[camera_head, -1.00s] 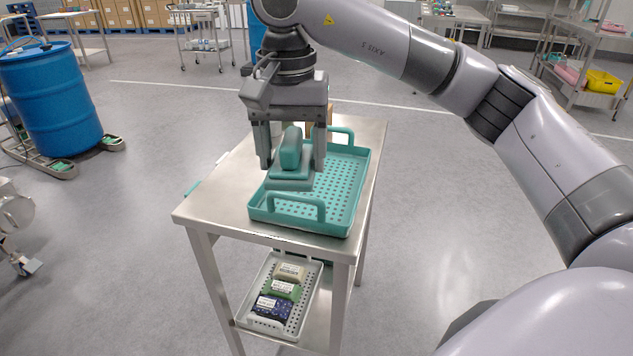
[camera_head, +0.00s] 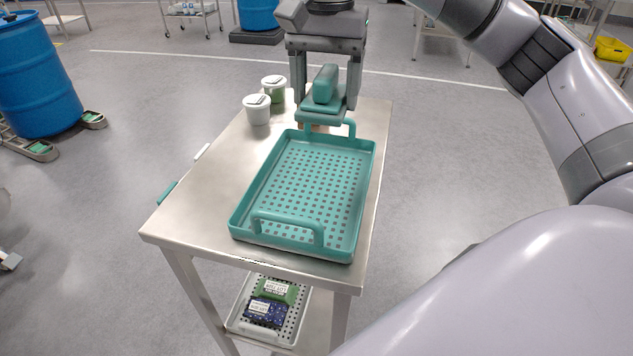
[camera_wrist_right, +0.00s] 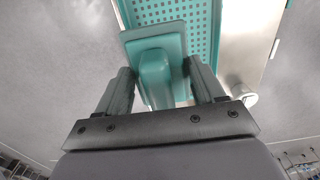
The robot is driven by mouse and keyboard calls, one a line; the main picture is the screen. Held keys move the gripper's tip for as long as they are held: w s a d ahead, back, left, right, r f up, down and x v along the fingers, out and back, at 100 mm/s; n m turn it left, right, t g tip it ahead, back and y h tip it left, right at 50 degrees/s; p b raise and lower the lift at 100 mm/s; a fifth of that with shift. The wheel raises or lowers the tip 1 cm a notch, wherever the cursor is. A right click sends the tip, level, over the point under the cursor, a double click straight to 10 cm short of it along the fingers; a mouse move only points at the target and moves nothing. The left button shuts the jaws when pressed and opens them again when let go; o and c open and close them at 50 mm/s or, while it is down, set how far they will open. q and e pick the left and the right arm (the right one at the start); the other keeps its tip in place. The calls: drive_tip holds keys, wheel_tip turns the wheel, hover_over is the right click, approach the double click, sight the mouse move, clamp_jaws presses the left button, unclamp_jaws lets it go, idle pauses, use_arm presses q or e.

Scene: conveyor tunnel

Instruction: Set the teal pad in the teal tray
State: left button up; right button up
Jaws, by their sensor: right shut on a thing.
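The teal pad (camera_head: 322,101) is a flat block with a raised grip on top. My right gripper (camera_head: 325,92) is shut on that grip and holds the pad in the air at the far end of the teal tray (camera_head: 305,190). The pad overlaps the tray's far handle in the head view. In the right wrist view the pad (camera_wrist_right: 155,75) sits between the fingers of the gripper (camera_wrist_right: 163,85), with the perforated tray (camera_wrist_right: 175,12) beyond it. The tray stands on the metal table, and its floor is empty. My left gripper is not in view.
Two white-lidded tubs (camera_head: 257,109) stand at the table's back left. The steel tabletop (camera_head: 205,190) is bare left of the tray. A lower shelf holds a pale tray (camera_head: 240,315) with labelled packs. A blue drum (camera_head: 35,75) stands at the left.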

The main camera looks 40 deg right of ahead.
drive_tip(key=b, duration=0.1)
hover_over(324, 203)
wheel_tip(324, 203, down, 4)
drive_tip(key=shift+f, duration=0.15)
wheel_tip(324, 203, down, 9)
drive_tip(key=shift+f+b, duration=0.15)
drive_tip(key=shift+b, duration=0.2)
drive_tip(key=shift+w+f, duration=0.1)
drive_tip(key=shift+f, duration=2.65)
drive_tip(key=shift+f, duration=0.15)
drive_tip(key=o, duration=1.3)
